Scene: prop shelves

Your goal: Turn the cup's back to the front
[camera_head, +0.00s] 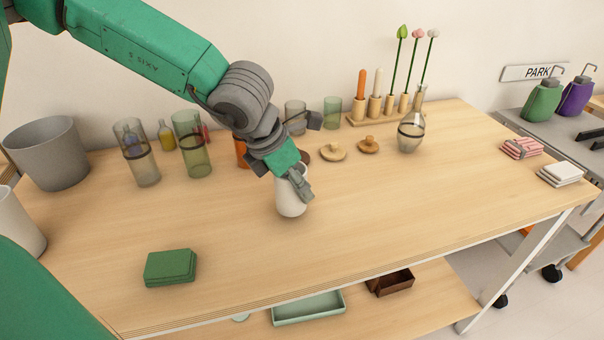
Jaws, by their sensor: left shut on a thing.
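A white cup (291,204) stands near the middle of the wooden table (380,225). My left gripper (293,187) comes down from the upper left and is shut on the cup at its upper part. The gripper hides the cup's rim and part of its side. I cannot tell which way the cup's back faces, nor clearly whether its base touches the table. My right gripper is not in view.
Tall glasses (190,145), a grey bin (48,152), wooden lids (333,152) and a glass vase (411,133) stand behind. A green box (170,267) lies front left. The table right of the cup is clear.

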